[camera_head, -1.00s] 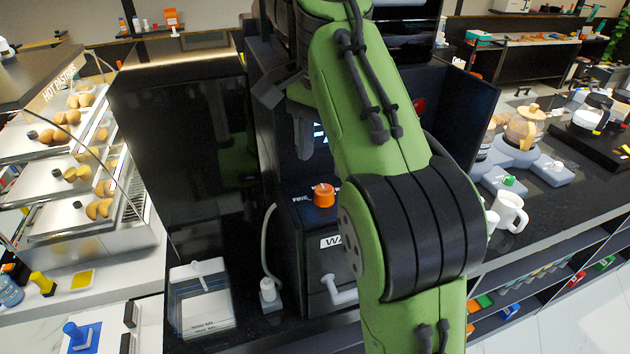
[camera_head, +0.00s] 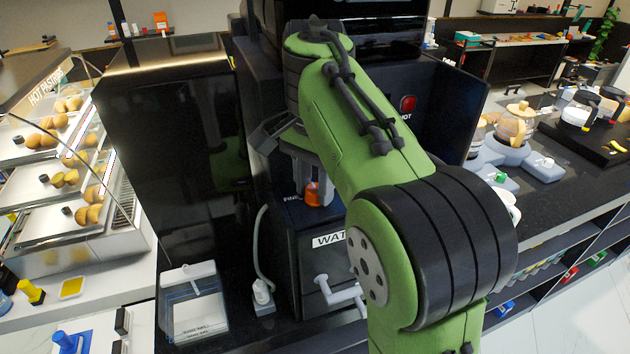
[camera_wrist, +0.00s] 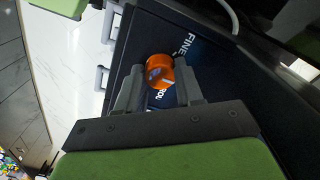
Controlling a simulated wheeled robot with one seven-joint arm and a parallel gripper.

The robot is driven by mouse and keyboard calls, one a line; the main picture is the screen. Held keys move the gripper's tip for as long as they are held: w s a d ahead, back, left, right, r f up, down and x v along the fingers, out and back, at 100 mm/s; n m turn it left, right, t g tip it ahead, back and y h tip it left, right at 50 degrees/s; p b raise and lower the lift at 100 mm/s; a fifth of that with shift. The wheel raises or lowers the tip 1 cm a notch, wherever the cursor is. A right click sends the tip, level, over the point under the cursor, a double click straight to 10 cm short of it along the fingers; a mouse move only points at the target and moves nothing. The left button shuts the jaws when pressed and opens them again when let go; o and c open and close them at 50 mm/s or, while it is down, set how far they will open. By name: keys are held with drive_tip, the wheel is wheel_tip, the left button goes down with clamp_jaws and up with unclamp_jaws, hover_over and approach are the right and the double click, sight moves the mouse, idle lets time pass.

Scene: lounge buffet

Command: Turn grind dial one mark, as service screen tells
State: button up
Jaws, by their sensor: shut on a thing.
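The orange grind dial (camera_head: 313,194) sits on top of the dark machine, above its white "WAT…" label. In the wrist view the dial (camera_wrist: 160,70) shows a pale mark on its face, with "FINE" lettering beside it and other lettering partly hidden. My gripper (camera_head: 308,182) points down at the dial, with its fingers around it. In the wrist view my gripper (camera_wrist: 158,82) is shut on the dial, one grey finger on each side. The service screen cannot be read; my arm covers the machine's front.
A red button (camera_head: 408,104) is on the machine's right panel. A white plug (camera_head: 262,291) with a cable and a clear tray (camera_head: 194,305) stand to the left. A grey handle (camera_head: 338,292) sticks out below the label. A white mug (camera_head: 508,205) is partly behind my arm.

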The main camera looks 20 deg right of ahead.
drive_tip(key=shift+c, duration=0.7)
drive_tip(key=shift+n, duration=0.3)
drive_tip(key=n+p, duration=0.1)
drive_tip(key=n, duration=0.4)
drive_tip(key=shift+r+n, duration=0.15)
drive_tip(key=shift+n, duration=0.15)
drive_tip(key=n, duration=0.4)
drive_tip(key=shift+n, duration=1.8)
drive_tip(key=o, duration=1)
drive_tip(key=shift+w, duration=0.1)
